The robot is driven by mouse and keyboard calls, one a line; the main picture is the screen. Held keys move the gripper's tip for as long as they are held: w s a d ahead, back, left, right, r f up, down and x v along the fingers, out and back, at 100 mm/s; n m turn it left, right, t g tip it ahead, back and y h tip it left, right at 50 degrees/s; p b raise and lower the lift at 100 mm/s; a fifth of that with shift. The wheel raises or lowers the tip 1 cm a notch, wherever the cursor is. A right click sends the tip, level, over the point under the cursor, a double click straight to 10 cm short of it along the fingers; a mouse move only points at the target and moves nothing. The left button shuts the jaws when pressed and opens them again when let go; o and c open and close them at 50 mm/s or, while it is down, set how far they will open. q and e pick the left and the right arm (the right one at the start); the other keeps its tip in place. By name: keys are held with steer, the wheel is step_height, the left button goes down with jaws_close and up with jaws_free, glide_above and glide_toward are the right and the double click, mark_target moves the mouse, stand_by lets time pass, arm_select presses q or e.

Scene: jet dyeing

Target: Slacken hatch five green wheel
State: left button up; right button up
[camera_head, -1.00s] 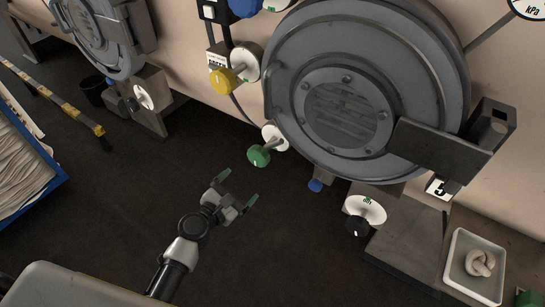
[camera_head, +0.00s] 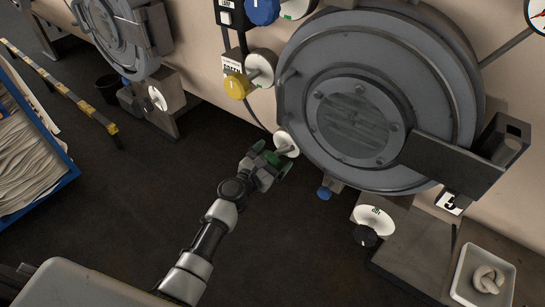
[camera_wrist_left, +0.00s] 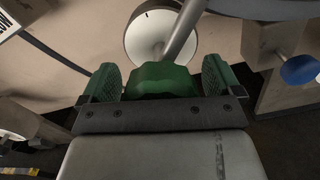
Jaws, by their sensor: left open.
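The green wheel (camera_wrist_left: 162,80) sits between the two fingers of my left gripper (camera_wrist_left: 160,84) in the left wrist view. The fingers stand on either side of it, with narrow gaps showing, so they are open around it. In the head view my left gripper (camera_head: 270,163) reaches the wheel and mostly hides it. A white dial plate (camera_head: 287,143) is behind the wheel, joined by a metal stem (camera_wrist_left: 184,28). The round grey hatch (camera_head: 372,115) beside it is shut, and a plate marked 5 (camera_head: 449,202) hangs at its lower right. My right gripper is not in view.
A yellow wheel (camera_head: 237,86) and a blue wheel (camera_head: 262,10) are above the green one. A small blue knob (camera_head: 324,193) and a black knob (camera_head: 365,236) are to the right. A white tray (camera_head: 458,283) stands lower right. The dark floor is clear around my arm.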

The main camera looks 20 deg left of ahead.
arm_select(q)
steer(key=c, duration=0.9)
